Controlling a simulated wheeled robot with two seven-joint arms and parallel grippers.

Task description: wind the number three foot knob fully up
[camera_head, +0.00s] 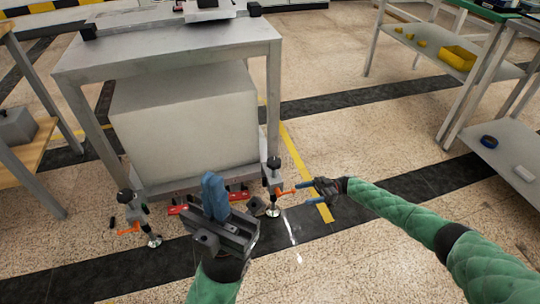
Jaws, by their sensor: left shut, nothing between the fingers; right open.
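Two levelling feet show at the near legs of the grey metal table. The right foot (273,190) has a black top, a round base on the floor and an orange handle (286,192) sticking out to the right. The left foot (140,217) has a similar orange handle (128,229). I cannot read which is number three. My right gripper (309,193) is open, its blue fingers just right of the right foot's orange handle; I cannot tell whether they touch it. My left gripper (213,188) is shut and empty, in front of the table between the feet.
The grey table (170,58) carries a large pale block (185,120) on its lower part. Red parts (238,194) lie low between the feet. Shelving with a yellow bin (458,57) stands at right, a wooden-shelf bench (30,152) at left.

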